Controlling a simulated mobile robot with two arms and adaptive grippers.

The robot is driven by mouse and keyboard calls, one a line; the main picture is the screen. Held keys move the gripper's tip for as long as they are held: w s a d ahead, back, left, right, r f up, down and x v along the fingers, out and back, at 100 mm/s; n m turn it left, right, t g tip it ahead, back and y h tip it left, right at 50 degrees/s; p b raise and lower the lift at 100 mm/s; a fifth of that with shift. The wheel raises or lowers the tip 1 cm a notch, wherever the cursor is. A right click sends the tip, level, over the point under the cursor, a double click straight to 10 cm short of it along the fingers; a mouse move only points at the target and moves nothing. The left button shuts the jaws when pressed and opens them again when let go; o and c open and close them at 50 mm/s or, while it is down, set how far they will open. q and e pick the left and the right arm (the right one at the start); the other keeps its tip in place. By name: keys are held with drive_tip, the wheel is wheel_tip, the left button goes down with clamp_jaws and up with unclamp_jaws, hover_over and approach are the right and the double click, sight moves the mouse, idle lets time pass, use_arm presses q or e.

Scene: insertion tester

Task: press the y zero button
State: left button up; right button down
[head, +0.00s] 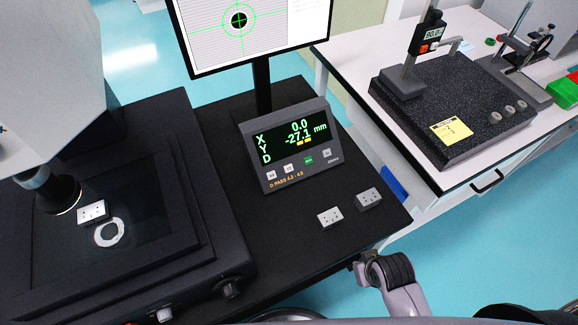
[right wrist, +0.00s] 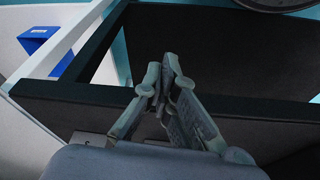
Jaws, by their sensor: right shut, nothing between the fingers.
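The readout box (head: 290,147) stands on the black table, tilted back. Its screen shows X 0.0 and Y -27.1 mm, with nothing clear after D. A row of small buttons runs below the screen: a white one (head: 271,175) at left, a second white one (head: 289,168), a green one (head: 308,160) and a pale one at right. Their labels are too small to read surely; the y zero button is likely the second white one. In the right wrist view my right gripper (right wrist: 163,75) is shut and empty, before a dark table frame, away from the readout. My left gripper is not in view.
A monitor (head: 250,32) stands behind the readout. The measuring machine (head: 205,255) fills the left, with a white ring and a block on its stage. A white bench with a granite stand (head: 452,115) is at right.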

drive_tip(key=w+r+n+t, duration=0.1)
drive_tip(key=w+r, duration=0.1)
drive_tip(key=w, duration=0.2)
drive_tip(key=w+r+n+t, duration=0.1)
drive_tip(key=w+r+t, duration=0.1)
drive_tip(key=w, duration=0.2)
drive_tip(key=w+r+n+t, duration=0.1)
drive_tip(key=w+r+t, duration=0.1)
drive_tip(key=w, duration=0.2)
drive_tip(key=shift+d+r+h, duration=0.3)
drive_tip(key=w+r+n+t, duration=0.1)
drive_tip(key=w, duration=0.1)
drive_tip(key=w+a+r+n+t+y, duration=0.1)
drive_tip(key=w, duration=0.1)
drive_tip(key=w+a+r+n+t, duration=0.1)
drive_tip(key=w+t, duration=0.1)
drive_tip(key=shift+w+a+r+n+p, duration=0.2)
drive_tip(key=shift+w+r+n+p, duration=0.1)
drive_tip(key=shift+w+n, duration=0.1)
drive_tip(key=a+r+n+g+y, duration=0.1)
drive_tip(key=a+r+n+y, duration=0.2)
drive_tip(key=a+n+y, duration=0.9)
drive_tip(key=shift+w+r+n+y, duration=0.2)
drive_tip(key=shift+r+n+y, duration=0.15)
drive_tip(key=shift+n, duration=1.75)
drive_tip(key=shift+f, duration=0.1)
